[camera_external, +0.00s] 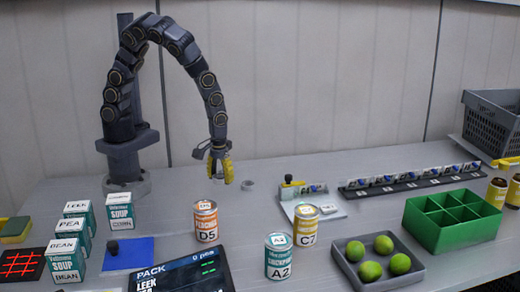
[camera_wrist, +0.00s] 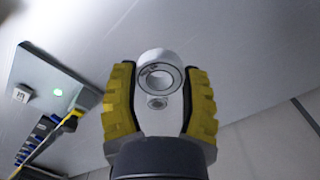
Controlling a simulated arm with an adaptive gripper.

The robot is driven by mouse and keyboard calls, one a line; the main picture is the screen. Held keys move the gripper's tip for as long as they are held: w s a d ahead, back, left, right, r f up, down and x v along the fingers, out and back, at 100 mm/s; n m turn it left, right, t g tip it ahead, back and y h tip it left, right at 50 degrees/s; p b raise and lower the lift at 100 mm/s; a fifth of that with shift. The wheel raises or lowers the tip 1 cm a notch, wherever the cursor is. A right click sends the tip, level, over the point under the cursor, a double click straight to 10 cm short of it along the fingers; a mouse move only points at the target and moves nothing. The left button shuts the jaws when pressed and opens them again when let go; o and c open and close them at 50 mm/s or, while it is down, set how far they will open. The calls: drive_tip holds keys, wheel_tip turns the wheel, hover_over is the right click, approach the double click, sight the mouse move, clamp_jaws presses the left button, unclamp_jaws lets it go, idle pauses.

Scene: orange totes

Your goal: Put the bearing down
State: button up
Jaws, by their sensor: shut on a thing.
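My gripper (camera_external: 221,172) has yellow fingers and points down above the table at the back, in the external view. In the wrist view my gripper (camera_wrist: 160,88) is shut on the bearing (camera_wrist: 158,58), a pale metal ring with a round hole, held between the fingertips. In the external view the bearing is mostly hidden by the fingers, and I cannot tell its exact height above the table.
A small fixture (camera_external: 300,200) with a black knob stands to the right. Cans, including the orange D5 can (camera_external: 206,222), stand in front. A grey tray of limes (camera_external: 347,268) and a green divided box (camera_external: 425,230) are at right. The table left of the gripper is clear.

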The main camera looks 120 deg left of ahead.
drive_tip(key=shift+r, duration=0.75)
drive_tip(key=s+a+r, duration=0.2)
drive_tip(key=s+a, duration=0.3)
drive_tip(key=a, duration=0.3)
drive_tip(key=s+a+r, duration=0.1)
drive_tip(key=s+a, duration=0.4)
drive_tip(key=a, duration=0.4)
hover_over(264, 173)
drive_tip(key=shift+n, duration=0.3)
wheel_tip(264, 173, down, 10)
drive_tip(key=shift+r, duration=0.15)
drive_tip(key=shift+f, duration=1.5)
